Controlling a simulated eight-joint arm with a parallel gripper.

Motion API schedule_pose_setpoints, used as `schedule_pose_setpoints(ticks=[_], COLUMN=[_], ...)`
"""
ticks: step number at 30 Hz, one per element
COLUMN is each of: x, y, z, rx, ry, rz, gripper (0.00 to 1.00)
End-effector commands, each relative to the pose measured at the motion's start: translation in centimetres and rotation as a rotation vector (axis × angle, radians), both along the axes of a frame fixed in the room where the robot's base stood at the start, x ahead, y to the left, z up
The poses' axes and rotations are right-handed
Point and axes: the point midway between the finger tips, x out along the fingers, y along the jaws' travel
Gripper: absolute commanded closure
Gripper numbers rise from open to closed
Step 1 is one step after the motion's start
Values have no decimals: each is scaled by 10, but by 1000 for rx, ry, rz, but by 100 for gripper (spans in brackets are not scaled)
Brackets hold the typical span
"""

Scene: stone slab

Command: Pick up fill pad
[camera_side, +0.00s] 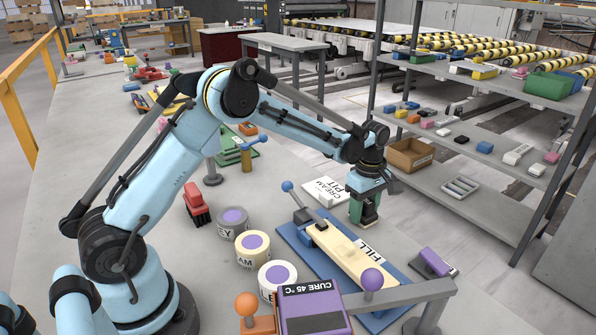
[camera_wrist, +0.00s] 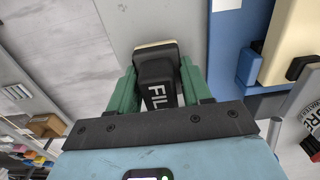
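A black pad block with white lettering reading "FIL" and a cream face at its far end, which I take for the fill pad (camera_wrist: 156,72), sits between my fingers in the wrist view. My gripper (camera_wrist: 160,82) has a green finger on each side of it, close against its sides. I cannot tell whether the fingers press on it. In the side view my gripper (camera_side: 364,208) points down at the slab, just behind the blue mat, and its fingers largely hide the pad. A cream board lettered "FILL" (camera_side: 350,254) lies on the blue mat (camera_side: 290,238).
Several tins, such as this one (camera_side: 253,252), and a purple "CURE 45 °C" block (camera_side: 312,308) stand nearer the camera. A purple-topped block (camera_side: 433,262) sits right of the mat. Shelves (camera_side: 470,205) rise beyond the slab.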

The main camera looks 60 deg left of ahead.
Motion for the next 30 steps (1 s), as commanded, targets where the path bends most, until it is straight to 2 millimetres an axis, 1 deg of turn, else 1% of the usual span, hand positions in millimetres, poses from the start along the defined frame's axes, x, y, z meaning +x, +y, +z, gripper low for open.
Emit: schedule_pose_setpoints(ticks=[1, 3, 4, 5, 11, 14, 17, 20, 22, 23, 24, 30], x=[0, 0, 0, 0, 0, 0, 0, 0, 0, -1, -6, -29], y=[0, 0, 0, 0, 0, 0, 0, 0, 0, -2, -13, -53], z=[0, 0, 0, 0, 1, 5, 12, 26, 40, 45, 49, 76], rx=[0, 0, 0, 0, 0, 0, 0, 0, -1, -1, -1, -1], ry=[0, 0, 0, 0, 0, 0, 0, 1, 1, 1, 1, 1], rz=[0, 0, 0, 0, 0, 0, 0, 0, 0, -2, -5, -6], gripper=[72, 83, 85, 90, 90, 90, 90, 90, 90, 90, 90, 90])
